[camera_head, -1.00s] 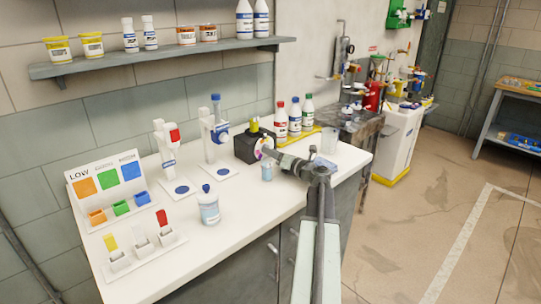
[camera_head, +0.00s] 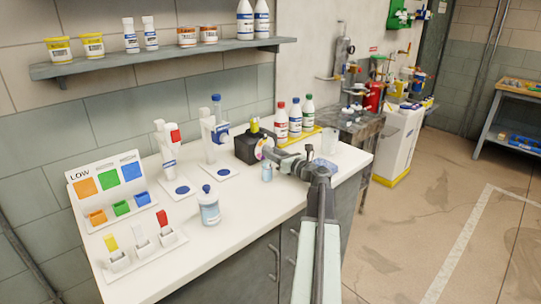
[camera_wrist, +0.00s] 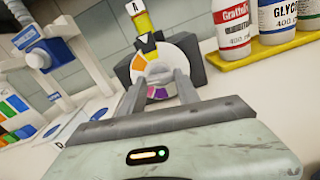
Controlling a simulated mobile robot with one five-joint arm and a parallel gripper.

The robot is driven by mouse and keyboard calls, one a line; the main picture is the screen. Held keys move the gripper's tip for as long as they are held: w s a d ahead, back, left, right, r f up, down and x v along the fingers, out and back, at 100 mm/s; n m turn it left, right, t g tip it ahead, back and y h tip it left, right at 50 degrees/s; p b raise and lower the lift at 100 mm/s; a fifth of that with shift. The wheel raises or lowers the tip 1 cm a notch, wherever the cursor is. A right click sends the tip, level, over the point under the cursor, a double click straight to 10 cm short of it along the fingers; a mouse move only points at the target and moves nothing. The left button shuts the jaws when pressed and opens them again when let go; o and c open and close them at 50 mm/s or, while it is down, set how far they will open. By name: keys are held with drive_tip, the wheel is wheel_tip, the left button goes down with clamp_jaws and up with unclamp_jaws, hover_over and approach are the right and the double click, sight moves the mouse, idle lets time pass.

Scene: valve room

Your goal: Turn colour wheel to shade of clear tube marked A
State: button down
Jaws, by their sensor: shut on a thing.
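The colour wheel (camera_wrist: 168,54) is a pale disc with orange, yellow and purple patches, on the front of a black box (camera_wrist: 198,72). It also shows in the head view (camera_head: 260,148). The tube marked A (camera_wrist: 139,22) stands upright in the top of the box, with yellow contents and a white label. In the head view the tube (camera_head: 254,126) is small. My gripper (camera_wrist: 161,82) is shut on the wheel, its two fingers reaching to the face, tilted in the wrist view. The fingers hide part of the wheel's lower half.
A small clear blue cup (camera_head: 267,172) stands just in front of the box. Several reagent bottles (camera_head: 295,118) stand on a yellow tray at its right. Two white stands (camera_head: 212,140) are at its left. A blue-capped bottle (camera_head: 209,208) stands nearer the front.

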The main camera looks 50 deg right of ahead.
drive_tip(key=c, duration=0.9)
unclamp_jaws()
drive_tip(key=shift+s, duration=0.1)
drive_tip(key=s, duration=0.7)
drive_tip(key=shift+s+a, duration=0.25)
drive_tip(key=shift+a, duration=0.05)
drive_tip(key=shift+r, duration=0.1)
